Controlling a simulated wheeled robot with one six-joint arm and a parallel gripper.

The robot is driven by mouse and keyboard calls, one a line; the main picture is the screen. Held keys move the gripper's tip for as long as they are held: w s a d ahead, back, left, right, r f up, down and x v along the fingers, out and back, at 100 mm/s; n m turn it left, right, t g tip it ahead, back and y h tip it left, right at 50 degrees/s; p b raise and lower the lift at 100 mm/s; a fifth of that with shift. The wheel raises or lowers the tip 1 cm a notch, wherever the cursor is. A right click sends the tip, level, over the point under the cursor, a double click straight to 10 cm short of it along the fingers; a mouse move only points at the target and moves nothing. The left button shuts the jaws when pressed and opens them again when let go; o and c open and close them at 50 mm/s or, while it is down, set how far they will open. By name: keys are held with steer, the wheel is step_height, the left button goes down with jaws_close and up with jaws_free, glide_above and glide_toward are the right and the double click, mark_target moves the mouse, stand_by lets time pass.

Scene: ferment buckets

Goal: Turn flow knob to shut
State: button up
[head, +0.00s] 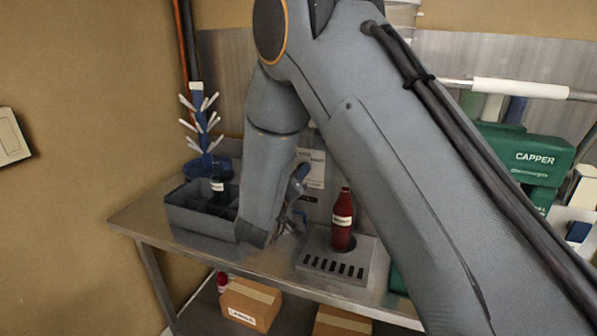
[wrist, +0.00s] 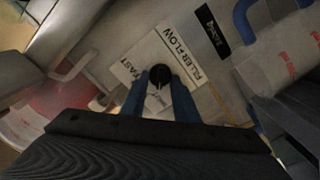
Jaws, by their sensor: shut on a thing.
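The flow knob (wrist: 160,72) is a small round black knob in the wrist view, on a pale panel lettered FILLER FLOW (wrist: 185,58) and FAST (wrist: 128,66). My gripper (wrist: 159,82) has its two blue fingers on either side of the knob and is shut on it. A thin pale mark shows on the knob's near side; where it points on the scale is unclear. Other lettering on the panel is partly covered by the fingers. In the head view my forearm hides the knob and most of the gripper.
A red bottle (head: 342,224) stands upright on a slotted drip tray (head: 308,264), right of my forearm. A grey divided crate (head: 195,222) with a dark bottle is at left, before a blue bottle tree (head: 202,125). A green capper (head: 520,150) is at right. Boxes (head: 250,303) sit below.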

steer(key=shift+r, duration=0.1)
stand_by(0.3)
steer(key=o, duration=1)
steer(key=shift+o, duration=0.2)
steer(key=b+v, duration=0.2)
steer(key=v, duration=0.5)
steer(key=shift+s+a, duration=0.15)
steer(key=shift+s, duration=0.2)
